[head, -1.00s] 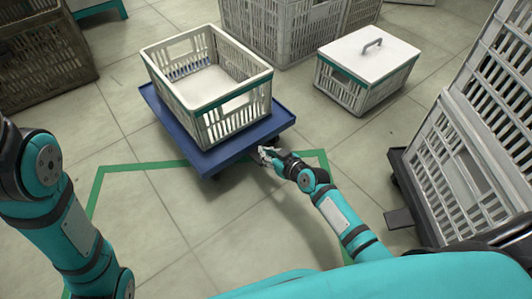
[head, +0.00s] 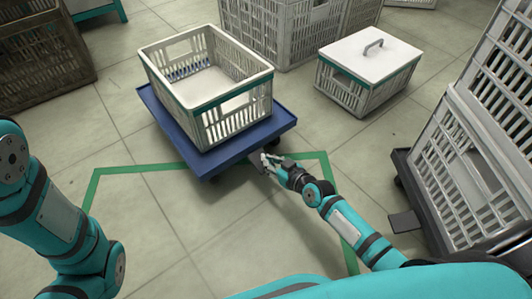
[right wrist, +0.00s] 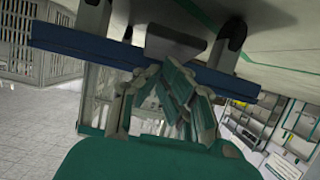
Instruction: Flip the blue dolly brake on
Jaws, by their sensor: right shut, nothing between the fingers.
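The blue dolly (head: 228,162) stands on the floor under a white crate (head: 232,122) with a green rim. Its blue edge also crosses the right wrist view (right wrist: 85,47), with dark casters showing. A flat grey plate (right wrist: 178,42) sticks out at that edge; it looks like the brake pedal, but whether it is pressed down I cannot tell. My right gripper (head: 263,162) is shut and empty at the dolly's front right edge. Its fingers (right wrist: 178,92) show just below the plate in the right wrist view; contact is unclear. My left arm shows at the left, its gripper out of view.
A black dolly (head: 428,205) with stacked grey crates (head: 480,170) and its own dark pedal (head: 405,224) stands at the right. A lidded white crate (head: 366,80) sits behind. Green tape (head: 140,168) marks the floor. The floor in front of the blue dolly is clear.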

